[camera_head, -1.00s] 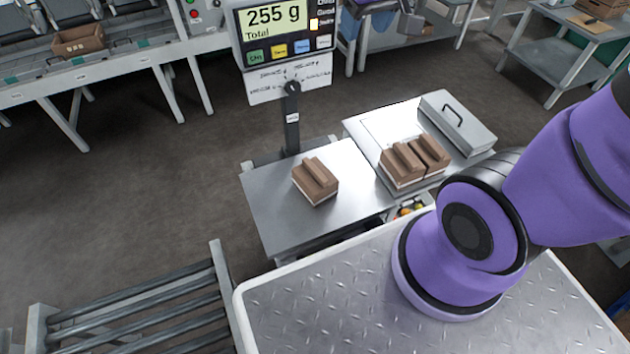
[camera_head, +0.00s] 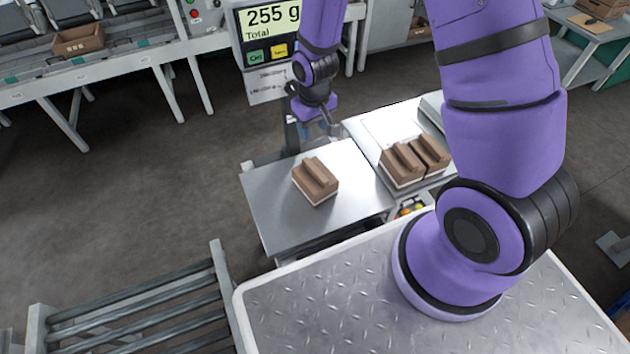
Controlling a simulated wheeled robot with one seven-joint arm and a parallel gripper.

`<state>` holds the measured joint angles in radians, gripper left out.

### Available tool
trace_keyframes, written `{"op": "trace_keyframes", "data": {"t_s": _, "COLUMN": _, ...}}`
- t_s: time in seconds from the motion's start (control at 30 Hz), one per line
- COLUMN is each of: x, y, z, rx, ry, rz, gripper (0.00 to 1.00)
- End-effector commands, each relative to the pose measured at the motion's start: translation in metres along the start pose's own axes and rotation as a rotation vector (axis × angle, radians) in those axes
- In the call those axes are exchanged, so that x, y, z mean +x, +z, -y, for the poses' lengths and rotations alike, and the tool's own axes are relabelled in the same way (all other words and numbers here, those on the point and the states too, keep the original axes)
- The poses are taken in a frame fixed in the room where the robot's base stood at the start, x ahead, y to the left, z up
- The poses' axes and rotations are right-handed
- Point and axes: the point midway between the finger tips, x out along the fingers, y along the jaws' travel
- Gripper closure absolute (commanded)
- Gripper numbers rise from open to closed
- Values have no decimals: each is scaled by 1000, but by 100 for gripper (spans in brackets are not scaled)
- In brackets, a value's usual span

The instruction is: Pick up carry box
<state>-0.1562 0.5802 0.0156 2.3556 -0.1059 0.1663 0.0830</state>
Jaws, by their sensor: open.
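A brown carry box (camera_head: 316,182) with a raised ridge along its top sits alone on the steel scale plate (camera_head: 268,212). Two similar brown boxes, a left one (camera_head: 401,166) and a right one (camera_head: 431,154), stand side by side on the pale surface to the right. My gripper (camera_head: 331,125) hangs above and behind the lone box, near the scale's post, apart from all the boxes. Its fingers are small in the picture and hold nothing that I can see.
The scale display (camera_head: 268,22) reads 255 g on its post behind the plate. A grey lidded case (camera_head: 433,108) is partly hidden by my arm. A roller conveyor (camera_head: 140,310) stands at the lower left. Open floor lies left of the scale.

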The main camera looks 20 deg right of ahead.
Motion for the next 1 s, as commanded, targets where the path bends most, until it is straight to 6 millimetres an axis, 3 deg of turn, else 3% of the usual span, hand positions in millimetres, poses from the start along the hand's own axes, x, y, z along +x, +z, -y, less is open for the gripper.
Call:
{"op": "trace_keyframes", "data": {"t_s": 0.03, "x": 16, "y": 3, "z": 3, "rx": -6, "ry": -3, "rz": 16, "gripper": 49}}
{"op": "trace_keyframes", "data": {"t_s": 0.2, "x": 45, "y": 8, "z": 8, "rx": -17, "ry": -9, "rz": 37, "gripper": 49}}
{"op": "trace_keyframes", "data": {"t_s": 0.7, "x": 98, "y": 12, "z": 9, "rx": -19, "ry": -10, "rz": 44, "gripper": 49}}
{"op": "trace_keyframes", "data": {"t_s": 1.0, "x": 114, "y": 12, "z": 8, "rx": -19, "ry": -10, "rz": 41, "gripper": 49}}
